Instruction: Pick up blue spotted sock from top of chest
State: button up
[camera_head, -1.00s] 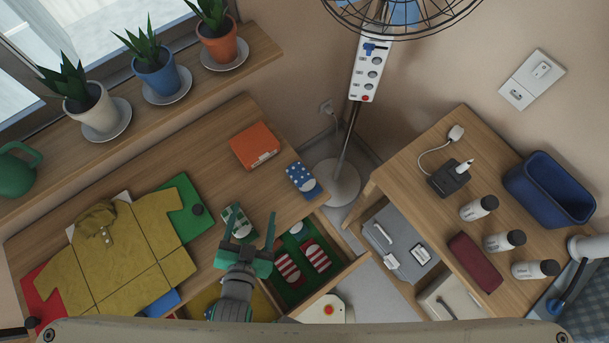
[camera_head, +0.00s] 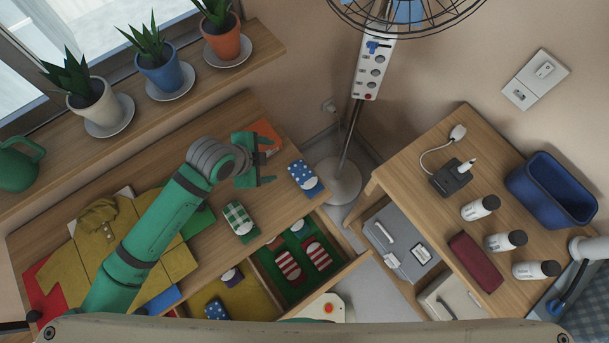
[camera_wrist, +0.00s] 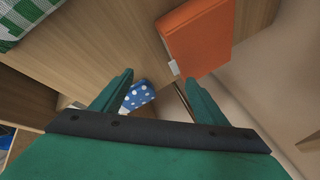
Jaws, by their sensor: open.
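The blue sock with white spots (camera_head: 304,177) lies folded on the wooden chest top (camera_head: 222,133), close to its right edge. In the wrist view the spotted sock (camera_wrist: 138,95) shows beyond the fingers, partly covered by the left finger. My gripper (camera_head: 267,160) is open and empty, just left of the sock and apart from it. It also shows in the wrist view (camera_wrist: 157,80), with a finger on each side. A second blue spotted sock (camera_head: 216,309) lies in the open drawer below.
An orange box (camera_head: 265,130) lies right beside my gripper, partly hidden by it. A green checked sock (camera_head: 241,222) lies on the chest's front edge. The open drawer (camera_head: 347,268) holds red striped socks. A fan pole (camera_head: 350,130) stands behind the chest's right end.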

jog(key=d+r+m+g+y, duration=0.45)
jog(key=d+r+m, duration=0.3)
jog(key=m, duration=0.35)
send_over(300, 168)
jog(key=shift+h, duration=0.45)
jog(key=f, duration=0.6)
jog(key=shift+s+a+f, duration=0.15)
jog(key=shift+s+a, duration=0.05)
jog(key=shift+a, duration=0.15)
jog(key=shift+w+d+f, duration=0.1)
jog(key=shift+d+f, duration=0.1)
jog(key=shift+f, duration=1.1)
jog(key=shift+d+f, duration=0.15)
jog(key=shift+f, duration=1.15)
jog(key=c, duration=1.1)
